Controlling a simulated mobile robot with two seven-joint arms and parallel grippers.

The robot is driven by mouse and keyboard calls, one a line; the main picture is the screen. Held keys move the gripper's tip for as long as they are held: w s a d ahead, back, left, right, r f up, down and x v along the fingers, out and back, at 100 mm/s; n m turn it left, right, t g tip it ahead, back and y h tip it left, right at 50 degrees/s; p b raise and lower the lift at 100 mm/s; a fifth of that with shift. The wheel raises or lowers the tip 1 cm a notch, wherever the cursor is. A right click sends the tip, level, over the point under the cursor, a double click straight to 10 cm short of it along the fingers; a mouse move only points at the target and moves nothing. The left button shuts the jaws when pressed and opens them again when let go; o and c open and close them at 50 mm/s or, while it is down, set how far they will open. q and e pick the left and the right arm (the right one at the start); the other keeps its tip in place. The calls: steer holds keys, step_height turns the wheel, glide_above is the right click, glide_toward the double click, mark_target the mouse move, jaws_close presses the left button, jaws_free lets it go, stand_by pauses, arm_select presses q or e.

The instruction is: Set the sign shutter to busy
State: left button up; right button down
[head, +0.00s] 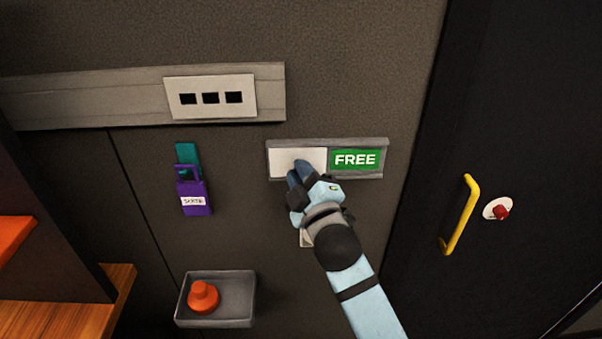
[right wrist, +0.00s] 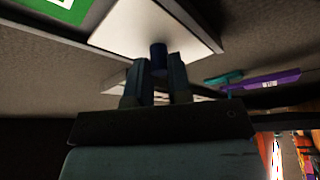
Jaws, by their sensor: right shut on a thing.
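The sign is a grey wall frame (head: 330,144) holding a white sliding shutter (head: 285,158) on its left side. A green panel reading FREE (head: 355,160) shows on the right side. The white shutter also fills the upper middle of the right wrist view (right wrist: 130,28). A dark blue knob (right wrist: 158,55) stands out from it. My right gripper (head: 301,174) is at the lower edge of the shutter, with its fingers shut on the knob. Whatever lies behind the shutter is hidden. My left gripper is not in view.
A purple tag (head: 192,190) hangs on a teal holder left of the sign. Below is a grey tray (head: 237,298) with an orange knobbed piece (head: 203,296). A plate with three dark slots (head: 210,97) is upper left. A dark door with a yellow handle (head: 459,215) is right.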

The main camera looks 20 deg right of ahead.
steer(key=s+d+p, duration=0.1)
steer(key=d, duration=0.2)
steer(key=s+d+p, duration=0.1)
steer(key=d, duration=0.3)
steer(key=s+d+p, duration=0.1)
steer(key=d, duration=0.2)
steer(key=shift+d+r, duration=0.1)
steer(key=shift+d, duration=0.3)
steer(key=shift+s+d, duration=0.15)
steer(key=shift+d, duration=0.2)
steer(key=c, duration=1.1)
jaws_free()
steer(key=shift+c, duration=0.2)
steer(key=shift+o, duration=0.4)
steer(key=shift+d, duration=0.15)
